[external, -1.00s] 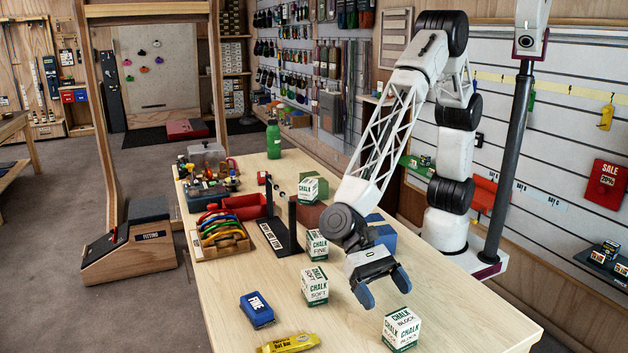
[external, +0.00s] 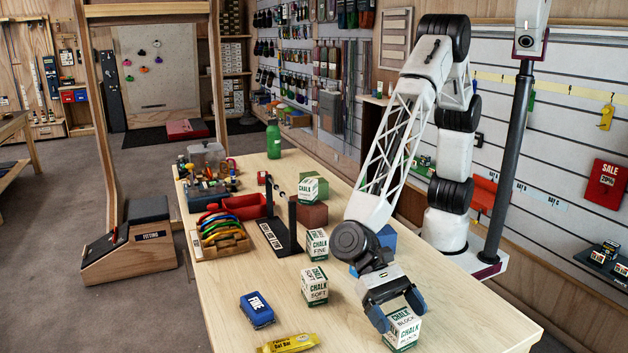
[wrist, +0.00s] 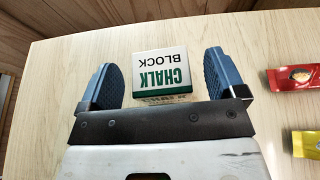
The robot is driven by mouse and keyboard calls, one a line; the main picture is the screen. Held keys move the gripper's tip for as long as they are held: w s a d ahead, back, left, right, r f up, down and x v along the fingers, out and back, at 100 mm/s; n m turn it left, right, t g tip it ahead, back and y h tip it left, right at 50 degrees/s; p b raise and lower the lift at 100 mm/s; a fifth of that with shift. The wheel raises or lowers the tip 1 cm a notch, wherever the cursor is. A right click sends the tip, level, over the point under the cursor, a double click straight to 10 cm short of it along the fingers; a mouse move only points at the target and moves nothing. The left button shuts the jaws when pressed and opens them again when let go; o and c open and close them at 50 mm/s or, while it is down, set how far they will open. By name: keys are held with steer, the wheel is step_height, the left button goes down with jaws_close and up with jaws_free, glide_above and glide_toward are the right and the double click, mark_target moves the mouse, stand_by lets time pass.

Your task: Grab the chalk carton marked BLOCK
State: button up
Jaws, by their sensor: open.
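The chalk carton marked BLOCK (external: 402,330) is a white box with green bands near the front of the table. It also shows in the wrist view (wrist: 162,72), its lettering upside down. My gripper (external: 398,312) is open just at the carton. In the wrist view my gripper (wrist: 161,80) has one blue finger on each side of the carton, with a gap visible on both sides. The carton's lower part is hidden by my gripper's bar in the wrist view.
Cartons marked SOFT (external: 315,286) and FINE (external: 317,244) stand further back. A blue case (external: 257,310) and a yellow bar packet (external: 288,343) lie to the left. A red packet (wrist: 294,78) lies right of the carton in the wrist view. The table's right front is bare.

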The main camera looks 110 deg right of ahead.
steer(key=shift+a+f, duration=0.25)
steer(key=shift+a, duration=0.35)
steer(key=shift+c, duration=0.4)
steer(key=c, duration=1)
